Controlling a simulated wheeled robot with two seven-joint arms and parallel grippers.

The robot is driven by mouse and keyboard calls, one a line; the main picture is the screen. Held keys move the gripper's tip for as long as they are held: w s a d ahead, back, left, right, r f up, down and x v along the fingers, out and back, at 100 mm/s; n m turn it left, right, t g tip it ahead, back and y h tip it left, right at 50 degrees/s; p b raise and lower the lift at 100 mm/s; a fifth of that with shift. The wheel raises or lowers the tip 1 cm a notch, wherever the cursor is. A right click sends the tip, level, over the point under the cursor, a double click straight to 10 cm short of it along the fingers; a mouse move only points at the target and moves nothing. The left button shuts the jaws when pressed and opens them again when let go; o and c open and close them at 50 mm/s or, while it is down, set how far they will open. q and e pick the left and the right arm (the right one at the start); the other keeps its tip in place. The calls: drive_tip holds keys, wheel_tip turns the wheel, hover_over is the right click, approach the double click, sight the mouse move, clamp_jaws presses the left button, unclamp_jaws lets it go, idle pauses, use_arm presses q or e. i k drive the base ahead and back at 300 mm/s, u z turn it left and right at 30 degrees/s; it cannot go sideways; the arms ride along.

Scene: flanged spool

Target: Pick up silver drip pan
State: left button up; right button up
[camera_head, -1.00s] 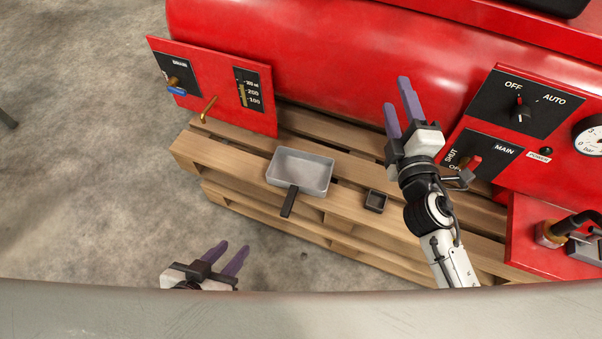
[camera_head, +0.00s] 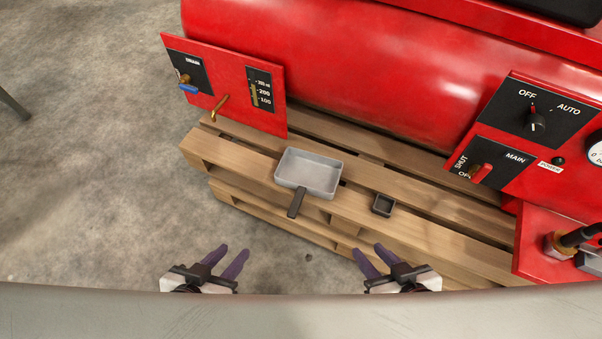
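The silver drip pan (camera_head: 308,172) is a shallow rectangular tray with a dark handle (camera_head: 297,203) pointing toward me. It sits on the wooden pallet (camera_head: 235,160), below the red tank, and looks empty. My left gripper (camera_head: 229,262) is low in the picture, nearer to me than the pan and left of its handle. Its purple fingers are apart with nothing between them. My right gripper (camera_head: 373,261) is low and to the right of the handle, also with its fingers apart and empty. Neither gripper touches the pan.
A small dark square cup (camera_head: 383,205) sits on the pallet right of the pan. The red drain panel (camera_head: 228,85), with a brass outlet pipe (camera_head: 220,108), stands behind and left. A red control panel (camera_head: 525,140) is at right. Bare concrete floor (camera_head: 100,180) lies left.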

sight(304, 171)
drive_tip(key=u, duration=2.1)
drive_tip(key=i, duration=1.95)
drive_tip(key=z, duration=3.6)
